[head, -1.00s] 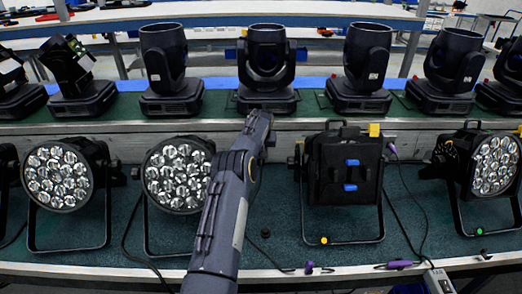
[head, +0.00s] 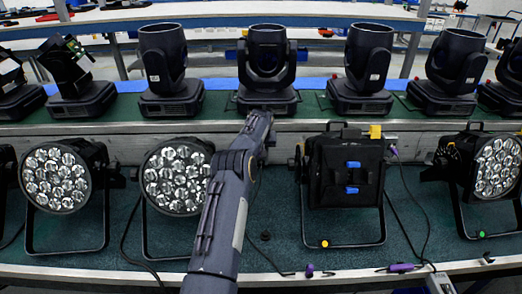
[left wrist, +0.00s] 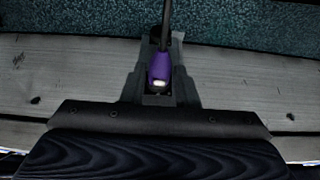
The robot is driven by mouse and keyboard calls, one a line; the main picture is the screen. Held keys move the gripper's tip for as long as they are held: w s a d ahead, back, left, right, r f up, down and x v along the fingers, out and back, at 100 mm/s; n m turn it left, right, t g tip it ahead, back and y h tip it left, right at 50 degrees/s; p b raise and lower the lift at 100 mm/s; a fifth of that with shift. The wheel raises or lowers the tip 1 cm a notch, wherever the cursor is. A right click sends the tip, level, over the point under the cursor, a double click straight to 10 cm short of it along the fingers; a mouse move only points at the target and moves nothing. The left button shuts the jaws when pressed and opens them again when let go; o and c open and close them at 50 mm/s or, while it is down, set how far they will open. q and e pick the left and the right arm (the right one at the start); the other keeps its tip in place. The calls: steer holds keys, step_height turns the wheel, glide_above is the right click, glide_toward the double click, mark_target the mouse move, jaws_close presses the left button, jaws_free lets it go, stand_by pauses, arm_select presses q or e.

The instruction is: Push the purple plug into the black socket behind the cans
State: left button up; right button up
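My left arm reaches over the front bench in the head view. Its gripper end (head: 264,130) is near the grey back ledge, between the second lit can and the black can; its fingers are too hidden there to make out. In the left wrist view my left gripper (left wrist: 160,88) has its dark fingers close on both sides of a purple plug (left wrist: 159,66), which appears held. A black cable (left wrist: 166,22) runs up from the plug. I cannot make out the black socket in either view. My right gripper is not in view.
Par cans stand along the teal bench: a lit can (head: 174,176), a black can (head: 344,170) and another lit can (head: 493,168). Moving heads (head: 266,65) line the shelf behind. Another purple plug (head: 400,267) lies near the front edge. Loose cables (head: 422,215) cross the bench.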

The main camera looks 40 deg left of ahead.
arm_select(q)
steer(key=o, duration=0.4)
steer(key=shift+c, duration=0.2)
steer(key=b+v, duration=0.2)
steer(key=v, duration=0.5)
steer(key=shift+s+d+r, duration=0.15)
steer(key=shift+s+r, duration=0.05)
steer(key=shift+r, duration=0.15)
